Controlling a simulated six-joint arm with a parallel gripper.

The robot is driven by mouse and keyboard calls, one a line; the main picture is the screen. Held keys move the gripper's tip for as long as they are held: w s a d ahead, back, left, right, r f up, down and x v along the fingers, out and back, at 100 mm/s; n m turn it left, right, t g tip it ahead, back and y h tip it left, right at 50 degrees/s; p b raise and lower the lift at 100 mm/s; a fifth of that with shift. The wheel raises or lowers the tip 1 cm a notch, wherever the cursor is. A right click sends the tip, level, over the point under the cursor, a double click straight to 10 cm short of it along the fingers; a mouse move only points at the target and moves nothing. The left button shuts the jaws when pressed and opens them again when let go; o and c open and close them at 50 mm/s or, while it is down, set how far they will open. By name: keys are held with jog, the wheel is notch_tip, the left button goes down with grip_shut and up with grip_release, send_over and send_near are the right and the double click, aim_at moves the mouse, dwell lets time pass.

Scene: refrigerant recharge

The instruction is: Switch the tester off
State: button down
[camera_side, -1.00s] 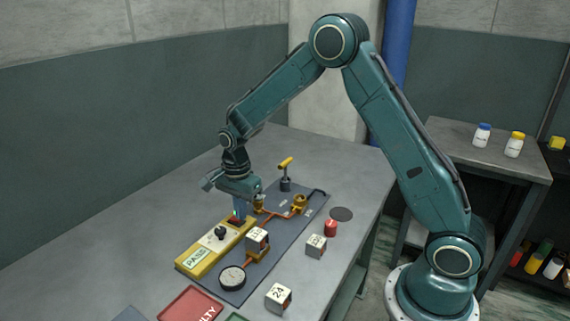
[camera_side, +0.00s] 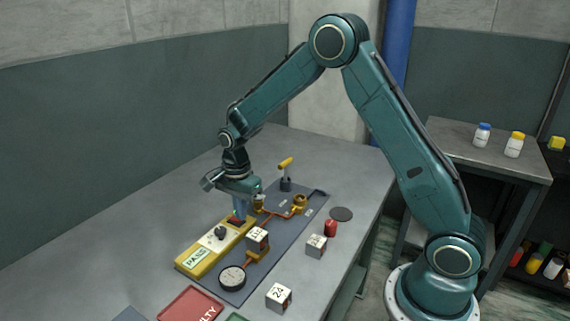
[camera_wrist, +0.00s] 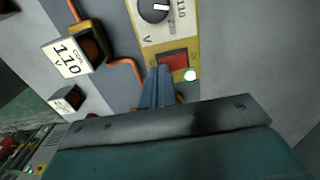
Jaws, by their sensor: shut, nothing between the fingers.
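The tester (camera_side: 190,262) is a yellow box on the dark board, with a PASS label and a black knob (camera_side: 220,232). Its red switch (camera_side: 236,220) is at the end near my gripper (camera_side: 240,218). In the wrist view the red switch (camera_wrist: 173,60) shows with a lit, pale green lamp (camera_wrist: 190,75) beside it. My gripper's blue fingers (camera_wrist: 157,73) are together and empty, pointing down at the switch's edge. I cannot tell whether the tips touch it. The fingers hide part of that end.
A block marked 110 (camera_wrist: 70,58) on an orange pipe stands close beside the tester. The table left of the board is clear.

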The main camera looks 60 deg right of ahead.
jog(key=shift+f, duration=0.45)
dwell(0.6)
jog(key=shift+r, duration=3.05)
jog(key=s+a+r+n+t, duration=0.1)
jog(key=s+r+n+t, duration=0.2)
jog(key=s+r+n, duration=0.75)
jog(key=s+r+n+t, duration=0.1)
jog(key=s+r+n, duration=0.1)
jog(key=s, duration=0.7)
jog(key=s+r+n+t, duration=0.1)
jog(key=s+r+n, duration=0.2)
jog(key=s, duration=0.6)
jog(key=shift+a+r+n+t, duration=0.3)
jog(key=shift+a+n, duration=0.05)
jog(key=shift+n, duration=0.9)
